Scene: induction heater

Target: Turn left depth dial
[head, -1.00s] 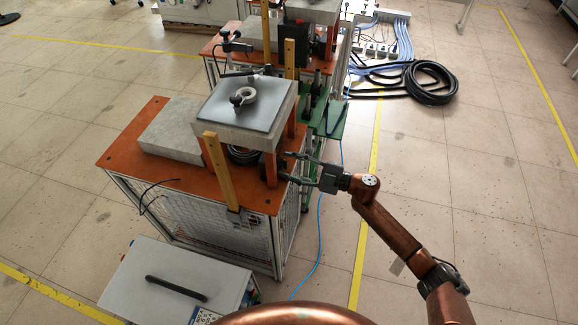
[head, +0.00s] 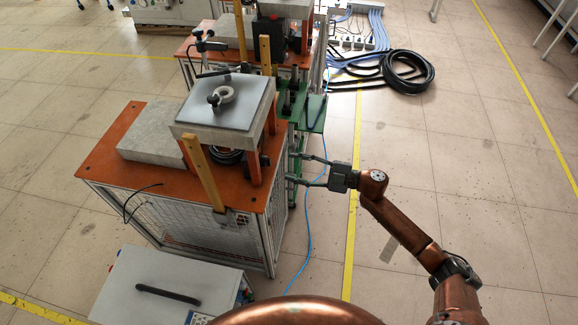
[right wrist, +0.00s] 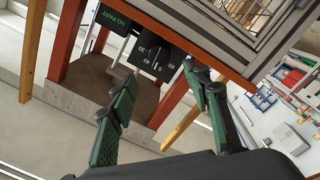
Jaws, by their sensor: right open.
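A black dial (right wrist: 158,57) with white numbers shows between the fingers in the right wrist view, under the heater stand; it appears tilted in that picture. I cannot tell whether it is the left depth dial. In the head view a small dark part (head: 264,160) sits by the stand's right leg. My right gripper (head: 298,169) is open and empty, just right of the orange table's edge, its fingers pointing left toward the stand. In the right wrist view its green-padded fingers (right wrist: 160,78) are apart, and nothing is between them close up. My left gripper is not in view.
The orange table (head: 110,162) carries a grey block (head: 155,130) and the stand's grey top plate (head: 228,103). A green display (right wrist: 120,18) reads "NO PART". A grey box (head: 165,288) stands at the front left.

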